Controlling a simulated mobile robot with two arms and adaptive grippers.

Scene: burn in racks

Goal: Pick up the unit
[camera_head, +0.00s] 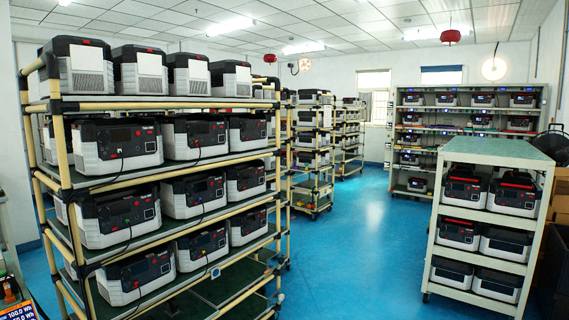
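Several white and black power units sit in rows on a tall rack (110,183) with cream tube posts at the left. Among them are a unit (118,143) on the upper shelf, one (117,215) on the middle shelf and one (137,275) on the lower shelf. Some have cables plugged into their fronts. The top row shows units (78,68) with vented sides. More units (461,190) stand on a white cart at the right. I cannot tell which unit the task means. Neither of my grippers is in view.
The white cart (432,235) with a green top (500,151) stands at the right. More racks (312,165) and a wide shelf (397,150) stand farther back. Blue floor (355,250) is clear between them.

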